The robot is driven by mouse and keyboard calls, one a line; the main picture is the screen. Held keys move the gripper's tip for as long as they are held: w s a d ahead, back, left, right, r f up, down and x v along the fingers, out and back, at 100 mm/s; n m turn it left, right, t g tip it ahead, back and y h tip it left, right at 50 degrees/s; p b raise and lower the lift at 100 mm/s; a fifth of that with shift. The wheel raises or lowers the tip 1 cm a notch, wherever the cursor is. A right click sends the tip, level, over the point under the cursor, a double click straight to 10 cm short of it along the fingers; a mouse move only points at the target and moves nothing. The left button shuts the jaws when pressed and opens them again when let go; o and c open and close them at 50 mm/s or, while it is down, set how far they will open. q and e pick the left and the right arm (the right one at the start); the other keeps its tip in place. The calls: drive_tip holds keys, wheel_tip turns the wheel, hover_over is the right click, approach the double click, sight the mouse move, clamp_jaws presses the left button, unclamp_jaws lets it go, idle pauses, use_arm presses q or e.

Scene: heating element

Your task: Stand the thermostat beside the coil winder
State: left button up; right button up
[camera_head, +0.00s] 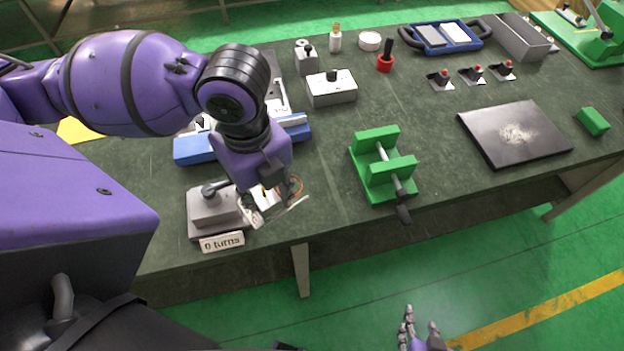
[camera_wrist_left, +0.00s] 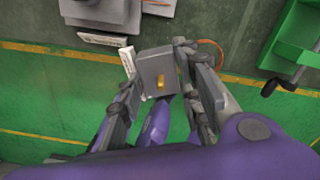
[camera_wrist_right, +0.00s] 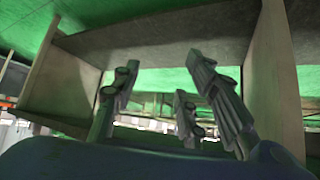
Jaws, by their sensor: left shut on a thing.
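My left gripper (camera_head: 275,208) is shut on a small grey box with a brass stub, which I take for the thermostat (camera_wrist_left: 155,68). It is held above the bench's front edge; in the head view the fingers partly hide it. Left of it stands a grey unit with a black knob (camera_head: 214,206) and a plate reading "0 turns" (camera_head: 222,242). To the right is a green frame with a shaft and black crank (camera_head: 380,168). The turns plate and the crank both suggest a coil winder; I cannot tell which is it. My right gripper (camera_head: 421,328) is open and empty, below bench height.
A blue tray-like piece (camera_head: 193,150) lies behind the left gripper. A grey box (camera_head: 331,90), a dark plate (camera_head: 514,133) and a green block (camera_head: 593,121) are on the bench. Bare bench top lies between the left gripper and the green frame. An orange wire (camera_wrist_left: 211,46) shows by the fingers.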

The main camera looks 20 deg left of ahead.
sight(294, 175)
use_arm(q)
drive_tip(key=w+f+b, duration=0.1)
drive_tip(key=w+d+f+b, duration=0.1)
drive_tip(key=b, duration=0.1)
drive_tip(key=w+f+b, duration=0.1)
drive_tip(key=w, duration=0.1)
drive_tip(key=shift+d+f+b, duration=0.15)
drive_tip(key=shift+d+b, duration=0.1)
drive_tip(key=shift+b, duration=0.05)
drive_tip(key=w, duration=0.2)
drive_tip(key=w+d, duration=0.1)
drive_tip(key=shift+d+f, duration=0.1)
drive_tip(key=shift+f, duration=0.2)
drive_tip(key=w+f, duration=0.1)
drive_tip(key=w+d+f+b, duration=0.1)
drive_tip(key=w+f, duration=0.1)
drive_tip(key=shift+f, duration=0.3)
drive_tip(key=shift+w+d+f, duration=0.25)
drive_tip(key=shift+w+f, duration=0.3)
drive_tip(key=shift+f, duration=0.1)
drive_tip(key=shift+f+b, duration=0.35)
drive_tip(key=shift+f, duration=1.25)
use_arm(e)
wheel_tip(294, 175, down, 6)
drive_tip(key=s+d, duration=0.1)
drive_tip(key=s, duration=0.1)
drive_tip(key=shift+s+f+g, duration=0.2)
drive_tip(key=shift+s+g, duration=0.1)
